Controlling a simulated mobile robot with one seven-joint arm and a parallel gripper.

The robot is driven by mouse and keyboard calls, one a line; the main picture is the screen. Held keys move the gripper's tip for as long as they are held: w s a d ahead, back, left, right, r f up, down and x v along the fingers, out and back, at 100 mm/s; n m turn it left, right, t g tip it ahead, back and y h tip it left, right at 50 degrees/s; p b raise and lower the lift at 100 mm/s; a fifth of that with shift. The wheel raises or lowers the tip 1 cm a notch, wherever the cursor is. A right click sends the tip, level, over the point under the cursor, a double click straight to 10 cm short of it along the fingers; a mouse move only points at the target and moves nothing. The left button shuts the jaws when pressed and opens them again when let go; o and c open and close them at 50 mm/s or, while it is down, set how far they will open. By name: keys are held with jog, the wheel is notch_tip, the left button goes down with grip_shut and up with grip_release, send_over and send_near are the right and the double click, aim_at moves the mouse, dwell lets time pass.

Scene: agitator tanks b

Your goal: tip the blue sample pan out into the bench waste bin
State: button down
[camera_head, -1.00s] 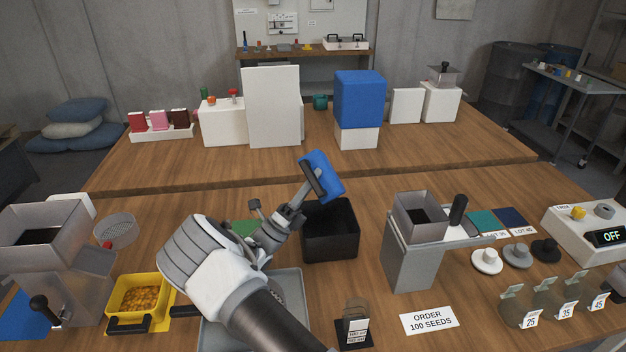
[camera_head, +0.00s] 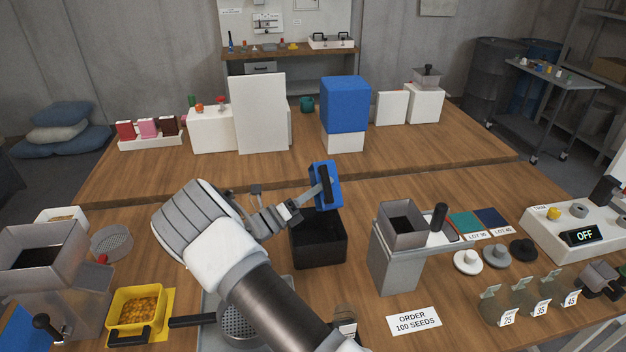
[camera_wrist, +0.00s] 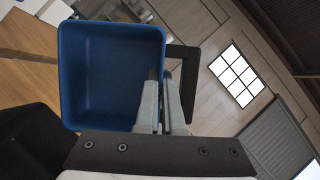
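The blue sample pan (camera_head: 334,172) is in my gripper (camera_head: 317,191), tilted steeply on its side, with its black handle facing the head camera. The bin's floor is too dark to read. A dark shape at the wrist view's lower left looks like the bin (camera_wrist: 28,140).
A grey hopper stand (camera_head: 396,258) is close to the bin's right. A yellow pan of orange grains (camera_head: 137,305) and a grey sieve tray (camera_head: 240,322) are at front left. A blue block on a white base (camera_head: 345,104) stands on the far table.

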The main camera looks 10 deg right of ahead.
aim_at(337, 182)
jog(key=shift+d+g, duration=0.25)
jog(key=shift+g, duration=0.05)
jog(key=shift+d+r+y+p, duration=0.45)
jog(key=shift+y+p, duration=0.15)
jog(key=shift+p, duration=0.3)
jog(key=d+m+g+y+p, duration=0.1)
jog(key=d+y+p, duration=0.1)
jog(key=p, duration=0.1)
jog(key=shift+w+d+r, duration=0.1)
jog(key=shift+d+r, duration=0.05)
jog(key=shift+d+m+y+p, duration=0.3)
jog(key=shift+d+y+p, duration=0.3)
jog(key=shift+p, duration=0.15)
jog(key=d+f+m+g+y+p, duration=0.2)
jog(key=d+f+y+p, duration=0.2)
jog(key=f+y, duration=0.4)
jog(key=shift+w+d+f+y, duration=0.2)
jog(key=shift+d+y, duration=0.7)
jog(key=shift+y, duration=1.8)
